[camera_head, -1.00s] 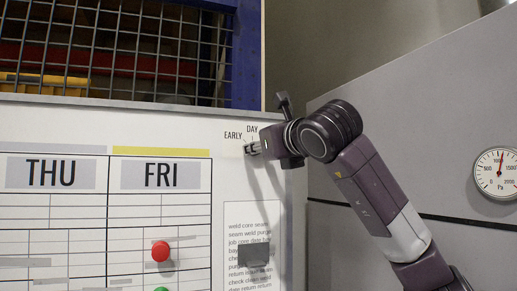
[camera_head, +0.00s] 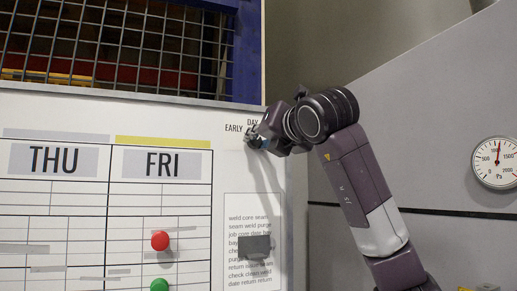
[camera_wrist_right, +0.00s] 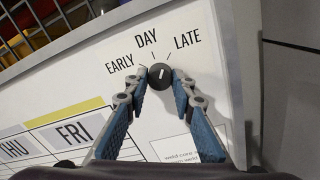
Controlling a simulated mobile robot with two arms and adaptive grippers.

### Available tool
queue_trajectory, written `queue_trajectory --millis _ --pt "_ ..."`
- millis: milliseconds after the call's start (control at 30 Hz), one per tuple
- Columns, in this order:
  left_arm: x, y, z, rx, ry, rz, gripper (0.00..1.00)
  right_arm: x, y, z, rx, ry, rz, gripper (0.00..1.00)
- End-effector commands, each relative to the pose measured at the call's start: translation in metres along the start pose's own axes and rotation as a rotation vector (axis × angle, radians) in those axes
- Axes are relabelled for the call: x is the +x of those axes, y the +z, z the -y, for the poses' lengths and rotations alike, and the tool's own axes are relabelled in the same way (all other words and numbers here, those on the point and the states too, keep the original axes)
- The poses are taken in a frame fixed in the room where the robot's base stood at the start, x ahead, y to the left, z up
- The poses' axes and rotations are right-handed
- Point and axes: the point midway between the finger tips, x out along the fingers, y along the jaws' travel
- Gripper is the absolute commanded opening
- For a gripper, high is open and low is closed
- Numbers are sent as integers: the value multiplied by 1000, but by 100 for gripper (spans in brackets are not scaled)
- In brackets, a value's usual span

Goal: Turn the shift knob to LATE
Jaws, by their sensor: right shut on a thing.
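The shift knob is a small round dark knob (camera_wrist_right: 160,76) on the white board, with a short white pointer line. In the right wrist view the labels EARLY, DAY and LATE arc above it. The pointer seems to lie between the DAY and LATE marks. My right gripper (camera_wrist_right: 160,82) is shut on the knob, one blue-padded finger on each side. In the head view the right gripper (camera_head: 256,140) is at the board's upper right corner, covering the knob and the LATE label; EARLY and DAY show beside it. My left gripper is not in view.
The white board (camera_head: 190,125) carries THU and FRI columns, a red magnet (camera_head: 160,240), a green magnet (camera_head: 159,286) and a printed text sheet (camera_head: 240,210). A dark block (camera_head: 254,247) is over the sheet. A round gauge (camera_head: 496,162) is on the grey panel at right.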

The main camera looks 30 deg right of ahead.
Motion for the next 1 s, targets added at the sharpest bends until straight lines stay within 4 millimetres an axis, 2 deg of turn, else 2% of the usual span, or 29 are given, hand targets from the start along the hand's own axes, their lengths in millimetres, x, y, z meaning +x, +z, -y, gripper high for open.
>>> queue_trajectory --millis 400,900,933,1000 --pt "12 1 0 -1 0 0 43 -1 1 0 177 -1 12 0" --pt "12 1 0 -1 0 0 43 -1 2 0 198 0 13 0" --pt "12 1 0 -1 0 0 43 -1 2 0 198 0 13 24" --pt "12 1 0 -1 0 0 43 -1 2 0 197 0 13 32"
